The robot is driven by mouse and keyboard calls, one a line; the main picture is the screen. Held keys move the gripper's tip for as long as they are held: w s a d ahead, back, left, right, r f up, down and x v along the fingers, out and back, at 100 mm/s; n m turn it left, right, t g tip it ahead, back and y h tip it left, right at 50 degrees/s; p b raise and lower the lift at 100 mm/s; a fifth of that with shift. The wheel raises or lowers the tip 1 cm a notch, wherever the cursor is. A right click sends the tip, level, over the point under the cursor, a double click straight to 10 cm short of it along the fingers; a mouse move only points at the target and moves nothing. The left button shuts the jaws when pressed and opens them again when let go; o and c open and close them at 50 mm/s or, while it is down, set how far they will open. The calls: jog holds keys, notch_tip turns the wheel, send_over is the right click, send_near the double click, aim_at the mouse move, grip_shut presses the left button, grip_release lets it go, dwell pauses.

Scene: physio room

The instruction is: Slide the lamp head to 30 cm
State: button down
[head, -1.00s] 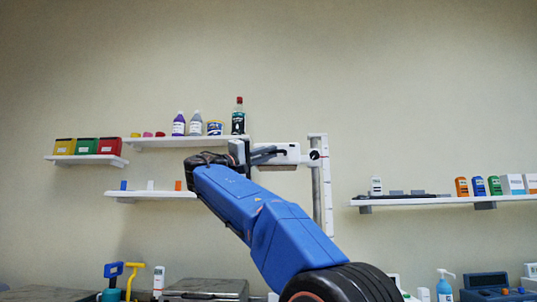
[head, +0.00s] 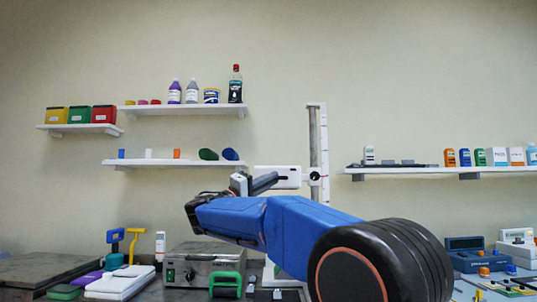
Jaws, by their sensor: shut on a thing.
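The lamp head (head: 289,171) is a white block on a side arm of the upright stand (head: 314,130). A carriage with a dark knob (head: 315,177) joins it to the post, well below the post's top. A white scale strip (head: 324,140) with marks runs along the post; its numbers are too small to read. My gripper (head: 266,182) is at the left end of the lamp head, shut on it or on a grey bar at its side. The fingertips are small and partly hidden. My blue arm covers the lower part of the stand.
Wall shelves hold bottles and boxes, left (head: 180,111) and right (head: 400,171). A lower left shelf (head: 140,162) ends close to my wrist. A steel device (head: 205,260) and several tools crowd the bench below. The wall above is clear.

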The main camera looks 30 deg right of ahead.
notch_tip(320, 180, down, 10)
jog(key=shift+f, duration=0.25)
jog(key=c, duration=1.8)
grip_release()
jog(key=shift+w+f, duration=0.1)
jog(key=shift+a, duration=0.15)
jog(key=v, duration=1.7)
